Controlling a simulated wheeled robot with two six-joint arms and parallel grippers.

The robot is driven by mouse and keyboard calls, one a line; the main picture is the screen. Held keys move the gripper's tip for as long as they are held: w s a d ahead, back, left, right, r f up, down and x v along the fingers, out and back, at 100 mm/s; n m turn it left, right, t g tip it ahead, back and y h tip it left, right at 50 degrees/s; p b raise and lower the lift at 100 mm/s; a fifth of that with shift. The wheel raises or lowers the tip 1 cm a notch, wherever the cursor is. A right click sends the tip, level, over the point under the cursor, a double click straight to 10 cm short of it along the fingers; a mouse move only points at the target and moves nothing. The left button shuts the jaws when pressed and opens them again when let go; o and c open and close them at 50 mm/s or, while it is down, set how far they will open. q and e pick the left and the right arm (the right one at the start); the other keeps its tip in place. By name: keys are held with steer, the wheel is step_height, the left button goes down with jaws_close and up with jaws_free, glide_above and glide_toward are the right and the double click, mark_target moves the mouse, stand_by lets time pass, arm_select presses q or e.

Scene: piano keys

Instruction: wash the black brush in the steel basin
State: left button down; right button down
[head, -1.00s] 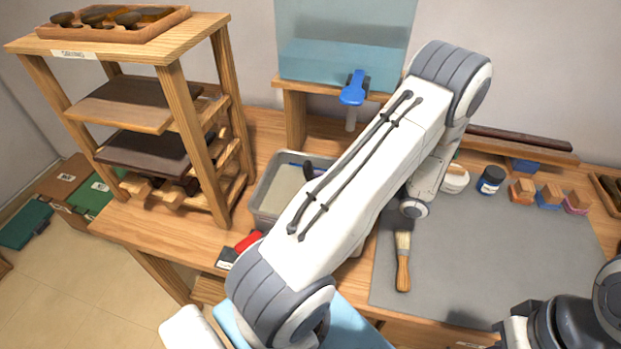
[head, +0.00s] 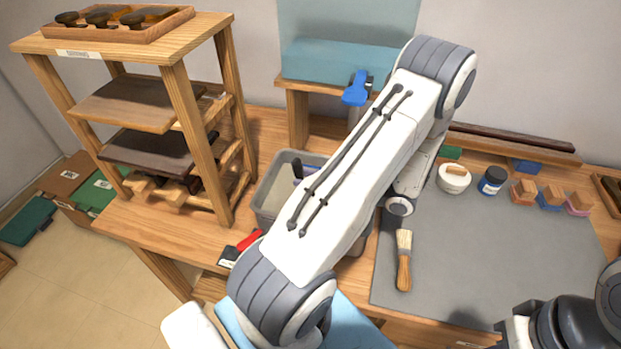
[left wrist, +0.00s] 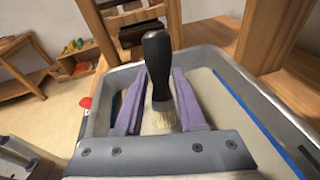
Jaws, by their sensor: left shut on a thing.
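The black brush has a black handle (left wrist: 157,62) and pale bristles (left wrist: 160,118). In the left wrist view it stands nearly upright between the purple fingers of my left gripper (left wrist: 160,100), which is shut on it. The grey steel basin (left wrist: 268,112) surrounds the brush in that view, with pale contents inside. In the head view the basin (head: 262,205) is partly covered by my left arm. The black handle (head: 297,169) shows just over the basin, left of the arm. I cannot tell how deep the bristles reach.
A wooden rack (head: 180,110) stands left of the basin. A water tank (head: 340,62) with a blue tap (head: 356,88) stands behind it. A wooden-handled brush (head: 404,262) lies on the grey mat (head: 480,260). Jars and small blocks line the mat's back edge.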

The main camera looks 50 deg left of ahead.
arm_select(q)
step_height(320, 180, up, 8)
steer(key=p, duration=0.6)
steer(key=shift+f+p, duration=0.15)
steer(key=shift+p, duration=0.15)
stand_by(1.0)
step_height(320, 180, up, 6)
steer(key=p, duration=0.5)
stand_by(0.4)
